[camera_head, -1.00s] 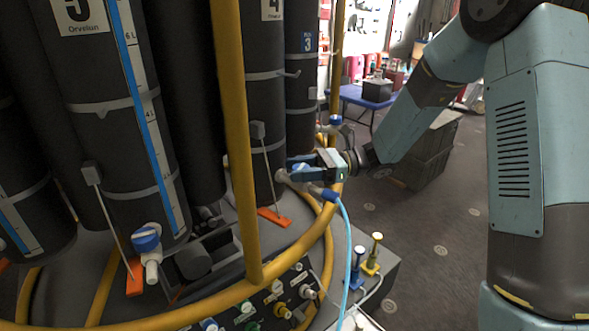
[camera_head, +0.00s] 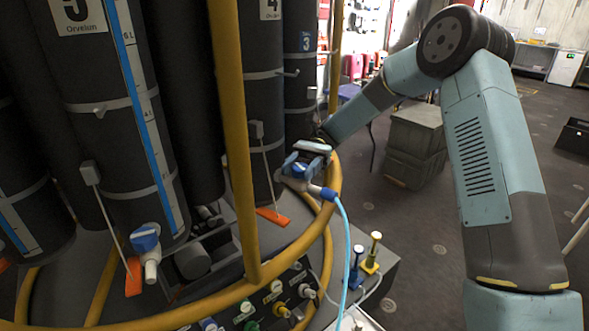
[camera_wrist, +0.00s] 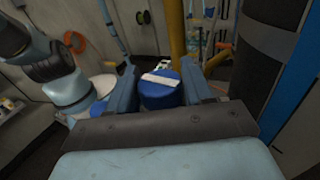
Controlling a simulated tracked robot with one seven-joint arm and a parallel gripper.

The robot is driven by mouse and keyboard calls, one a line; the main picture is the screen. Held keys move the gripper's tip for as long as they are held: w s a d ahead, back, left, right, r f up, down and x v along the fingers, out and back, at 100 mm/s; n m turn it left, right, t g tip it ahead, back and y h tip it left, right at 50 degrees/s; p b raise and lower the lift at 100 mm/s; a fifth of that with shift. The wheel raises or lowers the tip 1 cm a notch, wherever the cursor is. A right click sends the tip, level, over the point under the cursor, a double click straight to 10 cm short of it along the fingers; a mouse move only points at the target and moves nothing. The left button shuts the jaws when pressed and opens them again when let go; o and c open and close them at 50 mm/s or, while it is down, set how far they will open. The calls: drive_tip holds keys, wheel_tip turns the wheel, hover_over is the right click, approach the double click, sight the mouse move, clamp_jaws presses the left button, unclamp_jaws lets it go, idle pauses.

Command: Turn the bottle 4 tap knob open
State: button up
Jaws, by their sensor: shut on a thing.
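Bottle 4 (camera_head: 265,95) is a tall dark cylinder with a "4" label, standing behind the yellow rail. Its tap has a blue knob (camera_head: 299,169), which has a white bar across its top in the wrist view (camera_wrist: 158,95). My gripper (camera_head: 299,163) is shut on this knob, with one finger on each side of it in the wrist view (camera_wrist: 160,88). In the head view the fingers partly hide the knob. A light blue hose (camera_head: 347,235) hangs from the tap's outlet.
Bottle 5 (camera_head: 105,100) has its own blue tap knob (camera_head: 145,237) at the left. Yellow rails (camera_head: 235,130) run upright and around the bottles. A valve panel (camera_head: 265,310) lies below. A grey crate stack (camera_head: 415,145) stands on the floor behind; the floor at right is mostly clear.

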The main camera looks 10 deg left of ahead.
drive_tip(key=shift+n+g+h, duration=0.3)
drive_tip(key=shift+n+h, duration=0.7)
drive_tip(key=shift+h, duration=0.8)
drive_tip(key=o, duration=1)
drive_tip(key=shift+c, duration=0.2)
